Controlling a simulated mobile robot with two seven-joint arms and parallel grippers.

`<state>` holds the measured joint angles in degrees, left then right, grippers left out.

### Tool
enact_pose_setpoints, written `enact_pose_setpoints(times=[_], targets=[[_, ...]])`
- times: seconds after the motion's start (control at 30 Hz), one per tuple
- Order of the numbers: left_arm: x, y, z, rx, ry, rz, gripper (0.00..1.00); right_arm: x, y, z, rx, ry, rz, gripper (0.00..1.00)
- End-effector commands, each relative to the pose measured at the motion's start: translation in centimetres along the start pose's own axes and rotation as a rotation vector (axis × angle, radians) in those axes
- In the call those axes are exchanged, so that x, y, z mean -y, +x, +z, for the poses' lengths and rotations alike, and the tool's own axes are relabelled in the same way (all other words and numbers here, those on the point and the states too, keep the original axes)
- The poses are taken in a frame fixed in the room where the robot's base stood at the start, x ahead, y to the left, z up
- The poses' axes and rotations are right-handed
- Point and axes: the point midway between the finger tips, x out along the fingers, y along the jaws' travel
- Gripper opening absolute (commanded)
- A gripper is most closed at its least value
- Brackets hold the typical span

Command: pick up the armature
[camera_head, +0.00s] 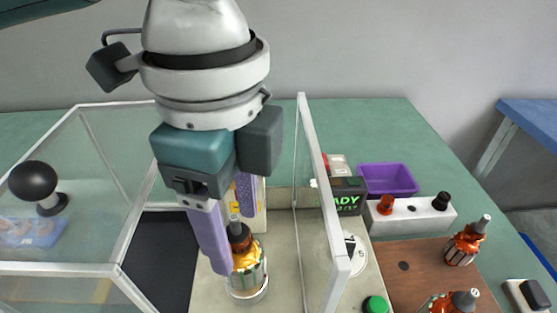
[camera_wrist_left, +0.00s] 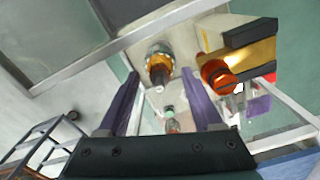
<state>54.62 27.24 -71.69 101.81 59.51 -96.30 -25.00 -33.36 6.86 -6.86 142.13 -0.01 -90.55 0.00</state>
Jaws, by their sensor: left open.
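An armature (camera_head: 247,262) with a dark top, orange copper windings and a metal core stands upright in a round holder (camera_head: 248,294) inside the clear-walled machine. My left gripper (camera_head: 234,238) points down over it, its purple fingers apart. In the head view one finger is in front and to the left of the armature, the other behind its upper part. In the left wrist view the armature (camera_wrist_left: 158,66) appears between the open fingertips; I cannot tell whether they touch it. Two more armatures (camera_head: 467,241) (camera_head: 455,302) are at the right. My right gripper is not in view.
Clear guard panels with white frames (camera_head: 322,190) stand close on both sides of my left gripper. A block with an orange copper part (camera_wrist_left: 222,74) is close by in the left wrist view. A purple bin (camera_head: 387,179), a brown board (camera_head: 415,268) and a green button (camera_head: 376,304) are at the right.

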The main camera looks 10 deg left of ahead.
Motion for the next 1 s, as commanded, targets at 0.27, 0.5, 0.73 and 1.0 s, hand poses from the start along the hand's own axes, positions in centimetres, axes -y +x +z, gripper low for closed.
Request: enact_pose_setpoints(times=[0.27, 0.5, 0.73, 1.0], targets=[[-0.01, -0.05, -0.03, 0.0, 0.0, 0.001, 0.45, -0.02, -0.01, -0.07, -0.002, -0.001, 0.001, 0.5], [-0.02, -0.06, -0.03, 0.0, 0.0, 0.001, 0.18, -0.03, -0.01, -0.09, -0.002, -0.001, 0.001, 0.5], [-0.02, -0.07, -0.03, 0.0, 0.0, 0.001, 0.0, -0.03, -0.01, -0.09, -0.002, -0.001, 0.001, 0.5], [-0.02, -0.07, -0.03, 0.0, 0.0, 0.001, 0.0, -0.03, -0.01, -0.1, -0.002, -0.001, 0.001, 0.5]])
